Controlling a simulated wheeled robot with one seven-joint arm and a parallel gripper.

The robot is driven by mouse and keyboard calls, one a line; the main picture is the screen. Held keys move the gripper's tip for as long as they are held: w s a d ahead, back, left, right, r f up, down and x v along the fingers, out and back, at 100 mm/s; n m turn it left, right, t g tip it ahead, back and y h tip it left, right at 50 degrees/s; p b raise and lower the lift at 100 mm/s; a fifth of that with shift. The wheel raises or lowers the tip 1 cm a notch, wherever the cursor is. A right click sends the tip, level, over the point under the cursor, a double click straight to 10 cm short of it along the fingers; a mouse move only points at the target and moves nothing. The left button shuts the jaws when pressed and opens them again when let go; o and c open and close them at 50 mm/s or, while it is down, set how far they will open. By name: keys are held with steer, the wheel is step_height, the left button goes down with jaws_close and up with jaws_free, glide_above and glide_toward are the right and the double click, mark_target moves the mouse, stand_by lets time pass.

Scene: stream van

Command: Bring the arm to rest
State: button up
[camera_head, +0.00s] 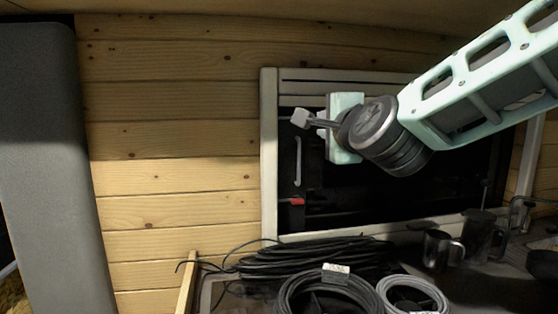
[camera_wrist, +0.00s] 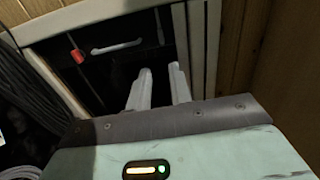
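My arm reaches in from the upper right in the head view. My gripper (camera_head: 303,118) is raised in front of the dark framed panel, its fingers pointing left. In the wrist view both pale fingers of my gripper (camera_wrist: 159,70) show, with a dark gap between them. Nothing is held between them. The gripper appears clear of the things below it.
The dark panel has a pale frame (camera_head: 269,160), a grey handle (camera_head: 298,160) and a red piece (camera_head: 296,201). Below lie black cable coils (camera_head: 300,258) and a lighter coil (camera_head: 413,289). Metal mugs (camera_head: 440,249) stand right. A grey upright block (camera_head: 45,160) stands left.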

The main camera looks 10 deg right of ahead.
steer(key=s+a+f+n+g+y, duration=0.35)
steer(key=s+a+f+n, duration=0.2)
steer(key=f, duration=0.25)
steer(key=s+a+f+n+g+y, duration=0.2)
steer(key=s+a+f+n+g, duration=0.35)
steer(key=f+n, duration=0.2)
steer(key=s+d+f+n+g+h, duration=0.2)
steer(key=s+f+n+g, duration=0.2)
steer(key=s, duration=0.6)
steer(key=s+d+f+n+g+h, duration=0.3)
steer(key=s+f+n+g, duration=0.2)
steer(key=s+f+n, duration=0.3)
step_height(320, 180, down, 2)
steer(key=shift+s+f+n, duration=0.2)
steer(key=shift+s+n, duration=0.1)
steer(key=shift+s, duration=0.75)
steer(key=shift+d, duration=0.1)
